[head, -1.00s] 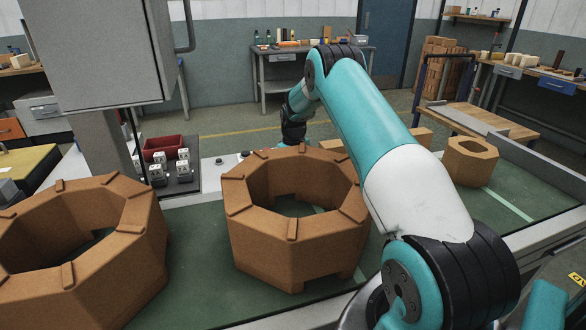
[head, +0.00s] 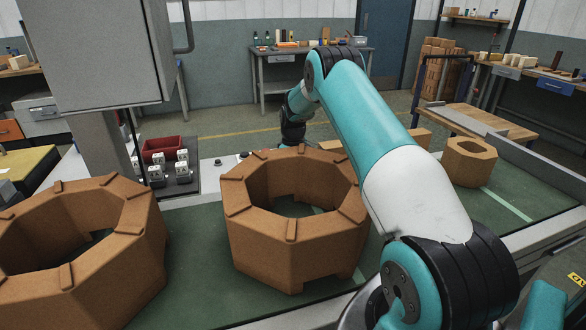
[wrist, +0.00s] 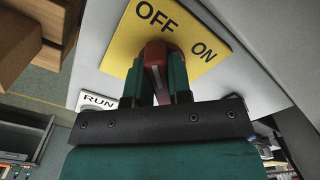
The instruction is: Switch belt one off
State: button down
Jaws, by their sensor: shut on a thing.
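In the wrist view, a yellow plate (wrist: 205,25) carries the words OFF and ON, with OFF at the left and ON at the right. A red switch handle (wrist: 155,55) stands out from the plate. My gripper (wrist: 157,75) has its fingers on either side of the red handle and is shut on it. The handle's far end lies nearest the OFF lettering. A RUN label (wrist: 98,102) sits on the grey panel below the plate.
Large brown octagonal blocks (head: 262,232) and (head: 75,290) stand on the green belt (head: 195,245), close to my arm. A smaller block (head: 468,165) is at the right. A grey cabinet (head: 90,50) hangs at the upper left.

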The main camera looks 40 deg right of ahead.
jog(key=c, duration=1)
grip_release()
jog(key=shift+c, duration=0.2)
notch_tip(320, 180, up, 18)
jog(key=b, duration=0.1)
jog(key=shift+f, duration=0.2)
